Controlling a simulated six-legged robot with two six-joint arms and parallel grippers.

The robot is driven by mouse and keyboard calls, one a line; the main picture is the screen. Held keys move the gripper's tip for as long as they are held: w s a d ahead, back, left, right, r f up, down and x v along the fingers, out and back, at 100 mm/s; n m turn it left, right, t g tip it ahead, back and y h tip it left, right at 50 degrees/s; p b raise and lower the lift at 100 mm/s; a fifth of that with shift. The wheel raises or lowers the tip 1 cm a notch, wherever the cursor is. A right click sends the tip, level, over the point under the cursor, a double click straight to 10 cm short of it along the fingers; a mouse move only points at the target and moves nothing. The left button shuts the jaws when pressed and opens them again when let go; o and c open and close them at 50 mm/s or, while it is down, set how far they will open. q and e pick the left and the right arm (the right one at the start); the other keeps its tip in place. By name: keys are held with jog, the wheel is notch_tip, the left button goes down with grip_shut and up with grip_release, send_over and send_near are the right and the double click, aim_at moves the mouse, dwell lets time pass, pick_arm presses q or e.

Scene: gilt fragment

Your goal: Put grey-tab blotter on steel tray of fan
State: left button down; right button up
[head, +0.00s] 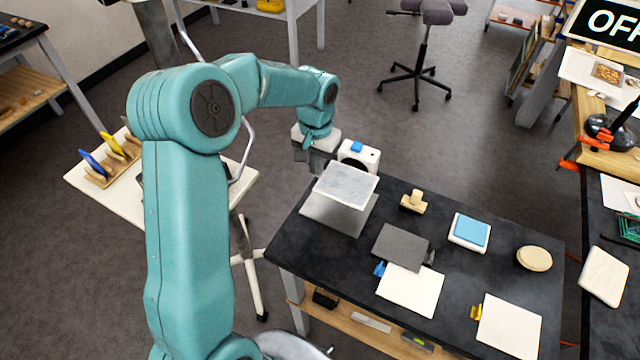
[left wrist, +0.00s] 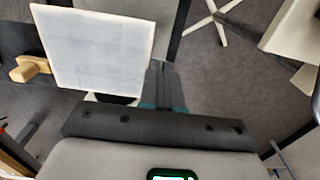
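A pale, whitish-grey blotter (head: 346,184) is level above the steel tray (head: 328,213), at the left end of the dark table. My left gripper (head: 316,163) is at the blotter's far-left side; its fingers (left wrist: 160,85) are close together at the blotter's edge in the left wrist view, where the blotter (left wrist: 95,50) fills the upper left. The gripper appears shut on it, hiding its tab, so I cannot see the tab's colour. The white fan (head: 360,156) with a blue top knob stands just behind the tray. My right gripper is not in view.
The table also holds a wooden-handled block (head: 413,201), a dark grey pad (head: 400,246), a blue-topped white block (head: 469,232), a round wooden disc (head: 534,258), a blue-tab blotter (head: 410,290) and a yellow-tab blotter (head: 508,326). A cream side table (head: 85,182) stands left.

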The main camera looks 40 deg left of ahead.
aim_at(316, 196)
pick_arm(q)
notch_tip(316, 196, down, 8)
jog(key=shift+s+r+p, duration=0.15)
jog(key=shift+r+p, duration=0.1)
jog(key=shift+p, duration=0.2)
jog(key=shift+s+a+f, duration=0.1)
jog(key=shift+a+f, duration=0.05)
jog(key=shift+f, duration=0.2)
jog(key=shift+f, duration=0.15)
jog(key=c, duration=1.4)
grip_release()
jog(key=shift+o, duration=0.2)
